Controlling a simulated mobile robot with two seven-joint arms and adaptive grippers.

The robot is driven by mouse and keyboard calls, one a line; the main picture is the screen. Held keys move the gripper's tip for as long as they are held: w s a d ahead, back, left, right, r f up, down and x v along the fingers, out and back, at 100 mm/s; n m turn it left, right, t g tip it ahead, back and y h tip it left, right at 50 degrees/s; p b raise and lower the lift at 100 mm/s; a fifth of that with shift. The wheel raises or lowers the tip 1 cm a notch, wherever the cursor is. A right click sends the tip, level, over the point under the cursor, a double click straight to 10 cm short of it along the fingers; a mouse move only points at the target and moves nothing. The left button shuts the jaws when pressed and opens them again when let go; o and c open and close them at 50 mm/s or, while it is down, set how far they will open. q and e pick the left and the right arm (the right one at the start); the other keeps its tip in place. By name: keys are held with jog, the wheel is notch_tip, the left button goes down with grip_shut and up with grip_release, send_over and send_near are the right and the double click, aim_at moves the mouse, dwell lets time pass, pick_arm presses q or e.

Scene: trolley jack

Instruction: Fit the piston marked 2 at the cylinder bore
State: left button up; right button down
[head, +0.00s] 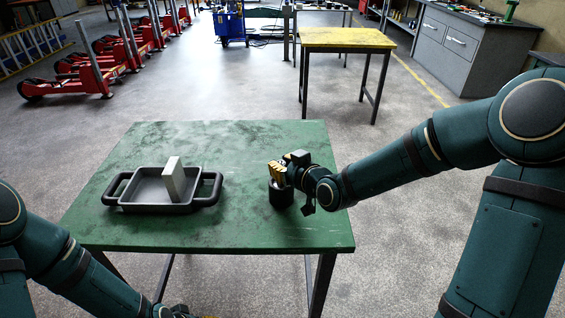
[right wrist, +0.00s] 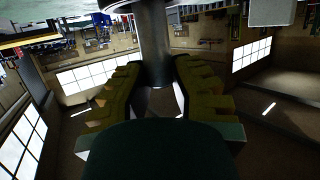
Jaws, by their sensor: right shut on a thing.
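My right gripper (head: 279,172) is over the right part of the green table, at the top of a short dark cylinder (head: 281,194). In the right wrist view the gripper's ridged fingers (right wrist: 160,95) are shut on a smooth grey shaft (right wrist: 154,45), which I take to be the piston. A wider, pale-rimmed round part shows at the shaft's far end. No number 2 is readable, and I cannot tell whether the piston is inside the bore. My left gripper (head: 174,311) is only partly in view at the bottom edge, away from the table top.
A dark tray (head: 128,205) with two side handles stands on the left of the green table (head: 235,150). A pale grey block (head: 173,180) stands upright in it. The table top between tray and cylinder is clear. A yellow-topped table (head: 347,39) is farther back.

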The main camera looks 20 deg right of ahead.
jog(key=shift+f, duration=0.45)
jog(key=c, duration=0.9)
grip_release()
jog(key=shift+f, duration=0.1)
jog(key=shift+s, duration=0.1)
jog(key=v, duration=0.7)
jog(key=shift+s+d, duration=0.1)
jog(key=shift+s, duration=0.05)
